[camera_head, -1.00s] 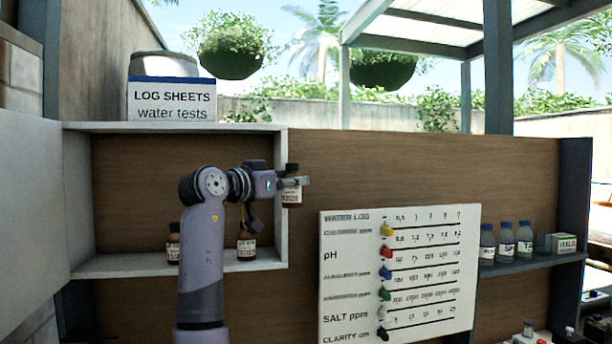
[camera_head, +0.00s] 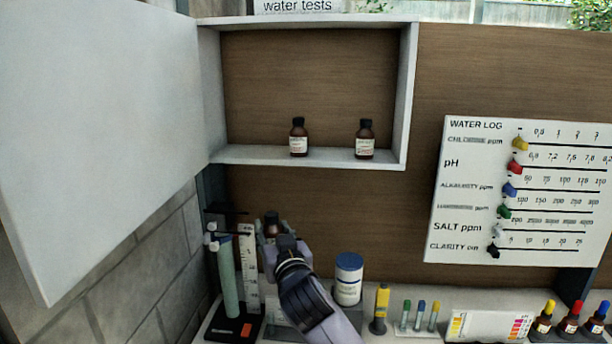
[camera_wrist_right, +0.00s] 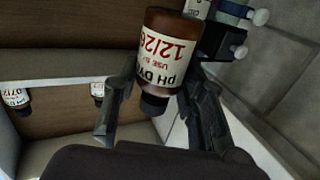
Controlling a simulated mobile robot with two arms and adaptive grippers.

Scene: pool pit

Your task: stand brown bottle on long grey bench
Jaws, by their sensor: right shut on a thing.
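The brown bottle (camera_head: 273,226) with a dark cap is in my right gripper (camera_head: 273,236), low and left of centre in the head view, below the open cabinet. In the right wrist view the bottle (camera_wrist_right: 172,50) sits between the two fingers (camera_wrist_right: 152,98), its label reading upside down in that picture. The long grey bench (camera_head: 418,287) runs along the bottom of the head view. The bottle appears above its left part; I cannot tell how large the gap is. My left gripper is not in view.
Two other brown bottles (camera_head: 298,138) (camera_head: 365,140) stand on the cabinet shelf (camera_head: 270,155). The cabinet door (camera_head: 100,130) hangs open at left. A stand with a pale green tube (camera_head: 227,280), a ruler (camera_head: 248,270), a white tub (camera_head: 348,280), a yellow device (camera_head: 381,308) and vials crowd the bench.

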